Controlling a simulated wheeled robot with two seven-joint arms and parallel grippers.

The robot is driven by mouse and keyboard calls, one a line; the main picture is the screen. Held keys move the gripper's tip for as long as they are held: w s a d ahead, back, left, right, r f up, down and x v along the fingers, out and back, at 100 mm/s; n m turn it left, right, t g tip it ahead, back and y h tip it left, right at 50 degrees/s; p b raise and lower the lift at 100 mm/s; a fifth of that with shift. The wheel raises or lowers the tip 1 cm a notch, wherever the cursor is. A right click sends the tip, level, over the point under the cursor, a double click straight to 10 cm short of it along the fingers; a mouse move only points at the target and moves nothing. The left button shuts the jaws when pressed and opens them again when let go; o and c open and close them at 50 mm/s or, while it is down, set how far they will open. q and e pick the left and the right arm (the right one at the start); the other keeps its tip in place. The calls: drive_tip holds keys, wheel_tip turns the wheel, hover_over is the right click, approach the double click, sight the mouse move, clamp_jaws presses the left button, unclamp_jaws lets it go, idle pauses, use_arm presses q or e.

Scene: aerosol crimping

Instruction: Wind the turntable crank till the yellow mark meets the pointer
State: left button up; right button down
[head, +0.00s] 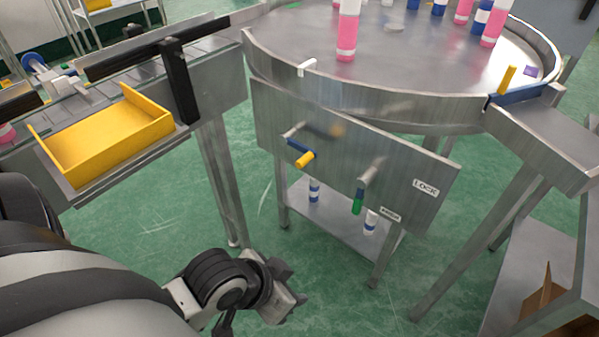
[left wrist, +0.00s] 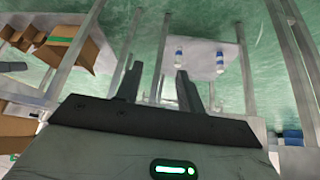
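The round steel turntable (head: 420,60) fills the upper right of the head view. Its crank has a blue arm (head: 296,146) and a yellow handle (head: 305,159), on the front panel (head: 410,160). A white pointer-like tab (head: 306,66) sits on the rim above the crank. A green-handled lever (head: 358,201) is right of the crank, near a LOCK label (head: 426,187). My left gripper (head: 288,287) is low, below and apart from the crank. Its fingers (left wrist: 158,85) stand apart with nothing between them. My right gripper is out of view.
Pink and blue cans stand on the turntable. A yellow tray (head: 105,138) lies on the left bench, beside a black post (head: 180,82). A lower shelf (head: 335,215) holds small cans. A blue bar with a yellow peg (head: 507,79) is at the right chute. Green floor (head: 150,240) is clear.

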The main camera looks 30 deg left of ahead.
use_arm(q)
drive_tip(key=w+d+t+h, duration=0.1)
drive_tip(key=t+h, duration=0.1)
drive_tip(key=n+t+y, duration=0.3)
drive_tip(key=n+t, duration=0.2)
drive_tip(key=t, duration=0.5)
approach(298, 166)
drive_tip(key=shift+h, duration=0.3)
drive_tip(key=w, duration=1)
drive_tip(key=shift+w+d, duration=0.2)
drive_tip(key=shift+d, duration=0.15)
clamp_jaws()
